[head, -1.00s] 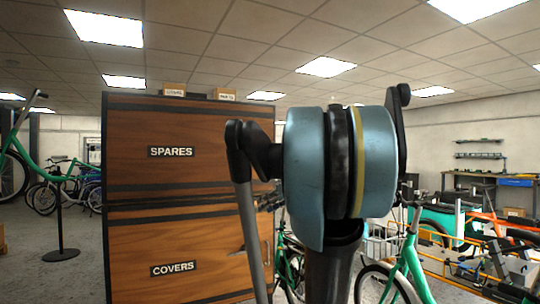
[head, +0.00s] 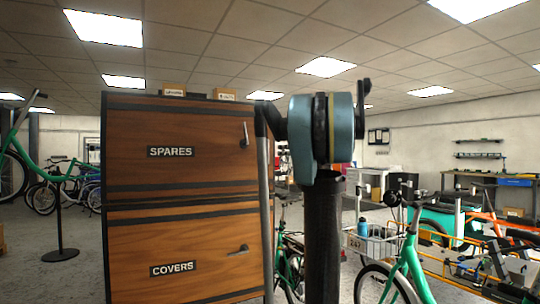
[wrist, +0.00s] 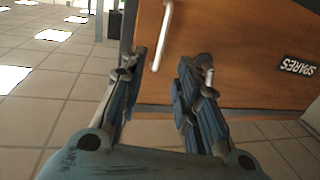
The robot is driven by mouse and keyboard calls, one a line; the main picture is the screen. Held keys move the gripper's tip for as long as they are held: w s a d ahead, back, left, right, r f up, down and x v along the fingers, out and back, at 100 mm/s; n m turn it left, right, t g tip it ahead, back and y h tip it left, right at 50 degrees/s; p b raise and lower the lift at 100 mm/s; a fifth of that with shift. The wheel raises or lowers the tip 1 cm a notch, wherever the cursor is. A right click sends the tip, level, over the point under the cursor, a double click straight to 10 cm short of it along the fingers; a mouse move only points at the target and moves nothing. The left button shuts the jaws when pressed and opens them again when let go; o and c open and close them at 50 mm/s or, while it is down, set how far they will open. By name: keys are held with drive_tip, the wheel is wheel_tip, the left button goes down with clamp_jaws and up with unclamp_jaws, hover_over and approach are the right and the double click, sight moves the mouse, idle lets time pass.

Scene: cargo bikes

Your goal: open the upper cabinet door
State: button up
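The upper cabinet door (head: 200,168) is brown wood with a black SPARES label and looks shut. Its upright metal handle (head: 244,135) is near the door's right edge. The wrist view shows the scene upside down. There the handle (wrist: 163,35) stands out from the door (wrist: 235,60), near the top of the picture. My gripper (wrist: 158,65) is open, with its two fingers well apart and nothing between them. The handle lies beyond the fingertips, roughly in line with the gap; I see no contact.
The lower door (head: 215,240), labelled COVERS, has its own lever handle (head: 238,250) and looks shut. Small boxes (head: 174,90) sit on the cabinet top. A green cargo bike (head: 405,265) with a front basket (head: 378,243) stands right of the cabinet.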

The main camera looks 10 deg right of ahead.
drive_tip(key=x, duration=1.2)
drive_tip(key=shift+a+f, duration=0.1)
drive_tip(key=shift+c, duration=0.6)
clamp_jaws()
